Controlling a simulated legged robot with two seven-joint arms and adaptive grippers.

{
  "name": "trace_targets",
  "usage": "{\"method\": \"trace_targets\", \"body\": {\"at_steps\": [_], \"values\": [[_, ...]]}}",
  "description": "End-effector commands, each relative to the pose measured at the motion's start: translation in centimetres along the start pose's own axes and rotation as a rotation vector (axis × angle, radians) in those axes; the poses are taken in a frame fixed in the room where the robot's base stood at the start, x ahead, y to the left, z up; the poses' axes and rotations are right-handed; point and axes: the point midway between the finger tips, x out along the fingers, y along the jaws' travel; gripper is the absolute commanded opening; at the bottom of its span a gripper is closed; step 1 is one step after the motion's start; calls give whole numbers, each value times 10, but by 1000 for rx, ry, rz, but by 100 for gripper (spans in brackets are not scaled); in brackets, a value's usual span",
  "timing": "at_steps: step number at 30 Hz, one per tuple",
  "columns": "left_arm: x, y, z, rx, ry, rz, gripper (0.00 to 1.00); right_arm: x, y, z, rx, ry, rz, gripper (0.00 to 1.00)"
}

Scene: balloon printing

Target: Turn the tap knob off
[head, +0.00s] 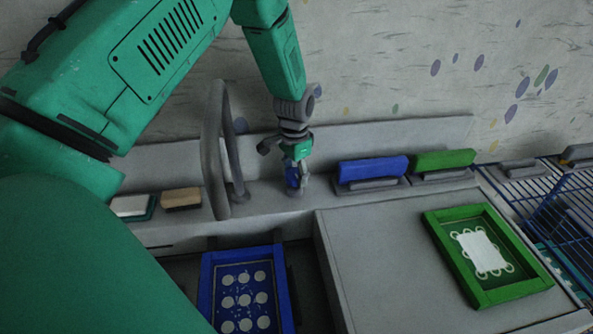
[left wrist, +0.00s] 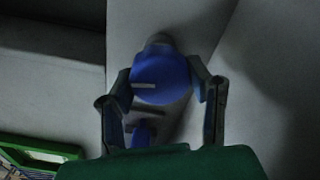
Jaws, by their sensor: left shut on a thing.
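The tap knob (left wrist: 161,75) is blue and round with a short pale mark on its face, seen in the left wrist view. In the head view the knob (head: 292,178) shows as a small blue patch on the ledge behind the sink, right of the grey curved tap spout (head: 213,150). My left gripper (head: 297,175) reaches down from above and is shut on the knob. In the left wrist view its two fingers (left wrist: 163,92) lie on either side of the knob. My right gripper is not in view.
A blue-framed screen (head: 208,275) lies in the sink. A green-framed screen (head: 437,228) lies on the grey counter (head: 370,260). Blue (head: 373,168) and green (head: 443,159) squeegees stand right of the knob. A blue wire rack (head: 545,195) stands far right.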

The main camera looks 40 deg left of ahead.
Motion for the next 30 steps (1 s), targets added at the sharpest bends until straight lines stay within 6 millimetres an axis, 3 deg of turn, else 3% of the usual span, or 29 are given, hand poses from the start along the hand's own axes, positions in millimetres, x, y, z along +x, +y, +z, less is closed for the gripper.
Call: {"method": "trace_targets", "body": {"at_steps": [18, 30], "values": [[1, -3, 2, 539, -7, 4, 17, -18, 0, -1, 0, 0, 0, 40], [1, -3, -1, 709, -3, 0, 16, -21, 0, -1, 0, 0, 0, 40]]}}
